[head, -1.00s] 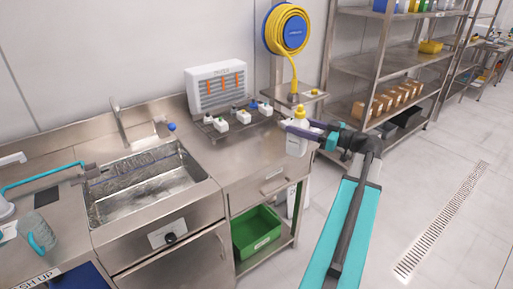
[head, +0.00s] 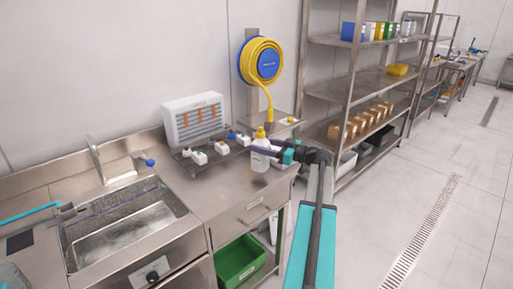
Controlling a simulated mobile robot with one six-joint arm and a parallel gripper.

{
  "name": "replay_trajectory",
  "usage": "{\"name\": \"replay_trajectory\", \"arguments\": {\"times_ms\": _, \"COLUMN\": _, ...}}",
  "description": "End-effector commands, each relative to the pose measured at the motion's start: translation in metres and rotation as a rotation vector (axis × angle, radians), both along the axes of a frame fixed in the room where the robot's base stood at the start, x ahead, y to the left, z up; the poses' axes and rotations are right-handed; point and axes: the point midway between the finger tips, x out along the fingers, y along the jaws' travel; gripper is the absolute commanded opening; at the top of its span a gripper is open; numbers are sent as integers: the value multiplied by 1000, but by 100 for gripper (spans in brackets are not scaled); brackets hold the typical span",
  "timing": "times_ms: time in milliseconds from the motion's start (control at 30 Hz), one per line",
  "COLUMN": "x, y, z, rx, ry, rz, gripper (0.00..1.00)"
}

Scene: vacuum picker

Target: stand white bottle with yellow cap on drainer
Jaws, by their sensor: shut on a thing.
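The white bottle with a yellow cap (head: 260,158) is upright in the head view, over the right end of the steel counter. My gripper (head: 268,153) is shut on the bottle from the right side. I cannot tell whether the bottle's base touches the counter. The drainer (head: 180,155) is a dark wire rack on the counter at the back, left of the bottle.
A sink (head: 120,225) lies left of the drainer. A white wall unit (head: 195,120) stands behind the drainer. A yellow hose reel (head: 261,62) hangs on the wall. Steel shelving (head: 345,100) stands right of the counter. A green crate (head: 238,262) sits below it.

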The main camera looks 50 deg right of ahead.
Motion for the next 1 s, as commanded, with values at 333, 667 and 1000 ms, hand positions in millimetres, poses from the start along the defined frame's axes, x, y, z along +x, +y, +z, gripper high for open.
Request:
{"name": "replay_trajectory", "arguments": {"times_ms": 333, "x": 34, "y": -13, "z": -1, "rx": 0, "ry": -2, "rz": 1, "gripper": 16}}
{"name": "replay_trajectory", "arguments": {"times_ms": 667, "x": 36, "y": -12, "z": -2, "rx": 0, "ry": -2, "rz": 1, "gripper": 16}}
{"name": "replay_trajectory", "arguments": {"times_ms": 1000, "x": 36, "y": -12, "z": -17, "rx": 2, "ry": -2, "rz": 2, "gripper": 16}}
